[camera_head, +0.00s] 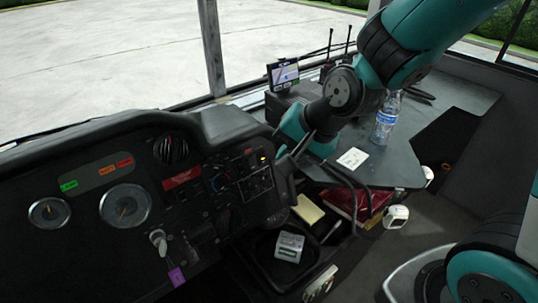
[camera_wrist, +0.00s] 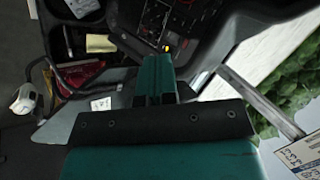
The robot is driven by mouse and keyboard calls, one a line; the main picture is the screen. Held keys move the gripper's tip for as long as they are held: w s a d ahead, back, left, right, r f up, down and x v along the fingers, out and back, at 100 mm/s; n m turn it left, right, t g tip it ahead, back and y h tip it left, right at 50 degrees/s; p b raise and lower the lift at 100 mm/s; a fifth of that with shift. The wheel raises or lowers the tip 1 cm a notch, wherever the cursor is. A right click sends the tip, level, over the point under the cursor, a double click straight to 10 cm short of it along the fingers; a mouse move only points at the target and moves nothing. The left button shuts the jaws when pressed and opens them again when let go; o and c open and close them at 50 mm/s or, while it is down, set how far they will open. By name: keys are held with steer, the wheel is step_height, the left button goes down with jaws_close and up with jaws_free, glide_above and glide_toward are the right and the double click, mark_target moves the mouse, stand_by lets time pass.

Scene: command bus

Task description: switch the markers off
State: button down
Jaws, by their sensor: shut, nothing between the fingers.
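The dashboard switch panel (camera_head: 240,175) is black, with several small switches and knobs left of my gripper. One small light (camera_head: 262,157) glows amber at its upper right. It also shows in the wrist view (camera_wrist: 166,48), just beyond my fingertips. No marker label is readable, so I cannot tell which switch is for the markers. My gripper (camera_wrist: 156,60) is shut and empty, pointing at the panel close to the amber light. I cannot tell whether it touches. In the head view the gripper (camera_head: 282,150) is partly hidden by its own wrist.
Below are a red folder (camera_head: 355,203), a yellow pad (camera_head: 308,209) and a white device (camera_head: 289,246). A key with a purple tag (camera_head: 176,276) hangs left.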

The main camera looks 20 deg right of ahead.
steer(key=w+d+f+m+t+h, duration=0.1)
steer(key=w+d+f+m+t, duration=0.1)
steer(key=w+d+f+m, duration=0.3)
steer(key=shift+w+d+m+h, duration=0.15)
steer(key=shift+w+m+h, duration=0.3)
steer(key=shift+m, duration=0.45)
steer(key=shift+f, duration=0.1)
glide_toward(265, 157)
step_height(265, 157, down, 5)
steer(key=w, duration=0.1)
steer(key=w+a, duration=0.1)
steer(key=shift+w+p, duration=0.3)
steer(key=shift+p, duration=0.05)
steer(key=shift+w+a+f, duration=0.15)
steer(key=shift+w+a, duration=0.05)
steer(key=shift+w, duration=0.4)
